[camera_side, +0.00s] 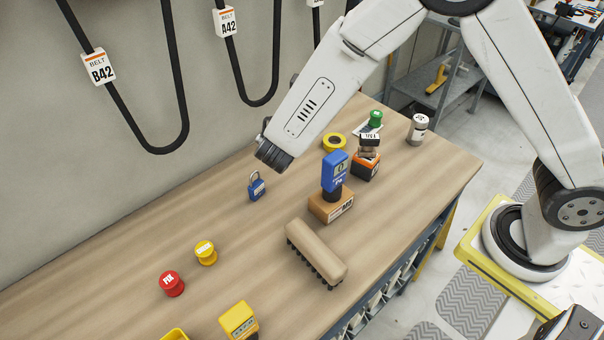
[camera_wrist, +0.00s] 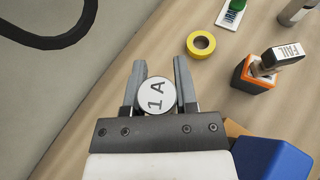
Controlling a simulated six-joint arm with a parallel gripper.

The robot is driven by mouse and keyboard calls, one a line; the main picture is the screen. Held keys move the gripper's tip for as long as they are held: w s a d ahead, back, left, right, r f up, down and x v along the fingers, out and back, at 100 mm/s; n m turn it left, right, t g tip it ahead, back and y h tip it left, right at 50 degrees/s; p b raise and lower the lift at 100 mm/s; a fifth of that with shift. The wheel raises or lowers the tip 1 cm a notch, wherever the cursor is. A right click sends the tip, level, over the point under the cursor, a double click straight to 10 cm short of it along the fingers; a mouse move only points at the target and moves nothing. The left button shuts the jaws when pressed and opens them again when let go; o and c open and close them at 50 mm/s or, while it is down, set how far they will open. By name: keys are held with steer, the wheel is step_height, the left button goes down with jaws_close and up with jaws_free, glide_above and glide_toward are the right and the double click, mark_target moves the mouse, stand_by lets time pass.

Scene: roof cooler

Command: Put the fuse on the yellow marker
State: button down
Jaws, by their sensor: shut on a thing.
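My gripper (camera_side: 272,155) is above the bench toward the wall side. In the wrist view its two fingers (camera_wrist: 160,68) are closed on the sides of a round white-topped fuse (camera_wrist: 154,96) marked "1 A". A round yellow knob-like piece (camera_side: 206,253) with a pale label stands at the lower left of the side view, well apart from my gripper. It looks like the yellow marker, but I cannot tell for sure. It is out of the wrist view.
A blue stamp (camera_side: 334,172) stands on a cardboard box (camera_side: 331,205). A red knob (camera_side: 172,284), a brush (camera_side: 316,254), yellow tape (camera_side: 335,142) and an orange-black box (camera_side: 366,166) are also on the bench. Belts (camera_side: 178,90) hang behind.

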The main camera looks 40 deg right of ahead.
steer(key=s+a+r+n+t+y, duration=0.25)
steer(key=s+a+n+y, duration=0.4)
steer(key=a, duration=0.45)
steer(key=s+a+r+n+t+y, duration=0.2)
steer(key=s+a+n+t+y, duration=0.1)
steer(key=s+a+n+y, duration=0.55)
steer(key=m+h, duration=0.2)
glide_above(205, 251)
steer(key=w, duration=0.1)
steer(key=f, duration=0.8)
steer(key=shift+w+d+f, duration=0.15)
steer(key=shift+w+d, duration=0.05)
steer(key=shift+d, duration=0.05)
steer(key=shift+w+a+f, duration=0.2)
steer(key=shift+w+f, duration=0.1)
steer(key=shift+f, duration=0.05)
steer(key=shift+w+a+f, duration=0.15)
steer(key=shift+w+f, duration=0.05)
steer(key=shift+f, duration=1.65)
steer(key=shift+f, duration=0.15)
